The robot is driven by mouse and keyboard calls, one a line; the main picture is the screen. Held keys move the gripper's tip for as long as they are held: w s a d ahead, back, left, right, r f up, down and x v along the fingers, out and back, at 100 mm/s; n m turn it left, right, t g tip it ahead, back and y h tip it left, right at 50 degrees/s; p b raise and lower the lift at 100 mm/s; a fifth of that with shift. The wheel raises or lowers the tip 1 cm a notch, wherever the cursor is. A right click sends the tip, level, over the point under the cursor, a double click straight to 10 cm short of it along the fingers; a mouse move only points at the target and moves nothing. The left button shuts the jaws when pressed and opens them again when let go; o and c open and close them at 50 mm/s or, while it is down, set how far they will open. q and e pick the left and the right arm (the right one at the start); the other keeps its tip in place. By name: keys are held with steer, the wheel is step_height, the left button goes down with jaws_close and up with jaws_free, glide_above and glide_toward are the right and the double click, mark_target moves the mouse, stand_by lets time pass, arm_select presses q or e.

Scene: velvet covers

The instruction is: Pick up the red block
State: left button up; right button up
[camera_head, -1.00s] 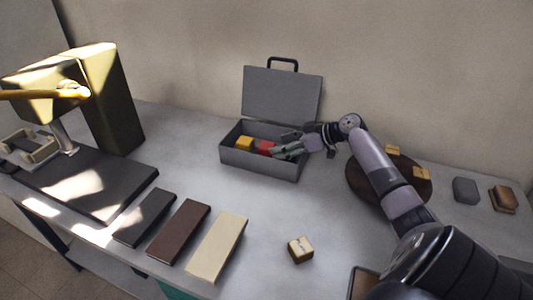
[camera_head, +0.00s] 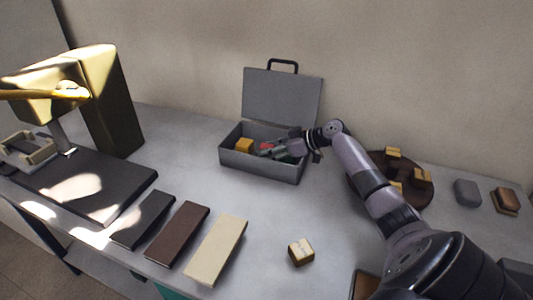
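The red block (camera_head: 266,146) lies inside the open grey metal box (camera_head: 250,164), near its middle. Only a small part of it shows. My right gripper (camera_head: 268,151) reaches into the box from the right, with its fingers at the red block and covering most of it. Whether the fingers are apart or closed on the block is too small to tell. A yellow block (camera_head: 244,145) lies in the left part of the box. My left gripper is not in view.
The box lid (camera_head: 282,95) stands up behind the box. A dark round tray (camera_head: 417,199) with tan blocks sits right, partly behind my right arm. Flat slabs (camera_head: 216,249) lie at the front left, and a small tan cube (camera_head: 301,252) at the front. A gold press (camera_head: 106,98) stands left.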

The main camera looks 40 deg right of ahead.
steer(key=c, duration=0.7)
